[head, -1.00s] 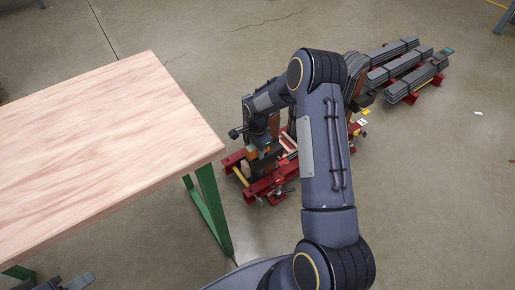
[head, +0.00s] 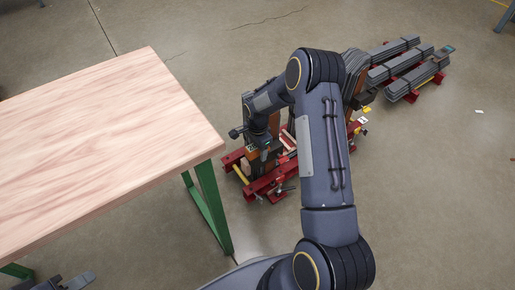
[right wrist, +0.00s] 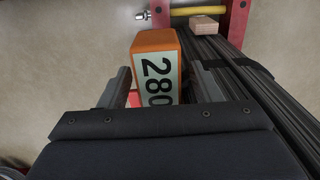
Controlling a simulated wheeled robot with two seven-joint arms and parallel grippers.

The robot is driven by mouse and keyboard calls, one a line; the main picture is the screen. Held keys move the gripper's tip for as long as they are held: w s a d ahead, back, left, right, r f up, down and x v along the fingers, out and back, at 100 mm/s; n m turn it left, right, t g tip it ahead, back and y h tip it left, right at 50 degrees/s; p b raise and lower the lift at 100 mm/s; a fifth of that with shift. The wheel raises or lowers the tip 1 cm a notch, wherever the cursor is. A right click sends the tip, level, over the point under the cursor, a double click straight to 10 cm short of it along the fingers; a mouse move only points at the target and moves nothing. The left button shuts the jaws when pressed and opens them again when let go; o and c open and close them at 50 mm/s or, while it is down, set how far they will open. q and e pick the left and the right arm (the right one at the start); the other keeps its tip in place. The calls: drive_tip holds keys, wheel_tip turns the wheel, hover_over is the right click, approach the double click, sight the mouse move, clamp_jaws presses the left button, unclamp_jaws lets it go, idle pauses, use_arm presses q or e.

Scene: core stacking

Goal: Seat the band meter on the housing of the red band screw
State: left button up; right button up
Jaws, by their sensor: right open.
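The band meter, an orange box with a pale face reading "280" (right wrist: 158,75), stands between the fingers of my right gripper (right wrist: 160,88) in the right wrist view. The fingers are apart, one on each side of it, with a gap on the left. A bit of red (right wrist: 133,98) shows behind its lower left; I cannot tell whether it is the red band screw's housing or whether the meter sits on it. In the head view my right gripper (head: 262,146) points down at the red frame. Dark parts at the bottom left look like my left gripper (head: 66,282), partly cut off.
A wooden table (head: 100,150) with green legs fills the left. Red stand beams (head: 272,181) with a yellow bar lie under the right gripper. Dark stacked laminations (right wrist: 215,75) run close beside the meter. More grey stacks (head: 400,70) lie at the back right. Open floor surrounds them.

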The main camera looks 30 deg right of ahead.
wheel_tip(320, 180, up, 8)
drive_tip(key=p, duration=0.2)
drive_tip(key=shift+f+p, duration=0.1)
drive_tip(key=shift+p, duration=0.25)
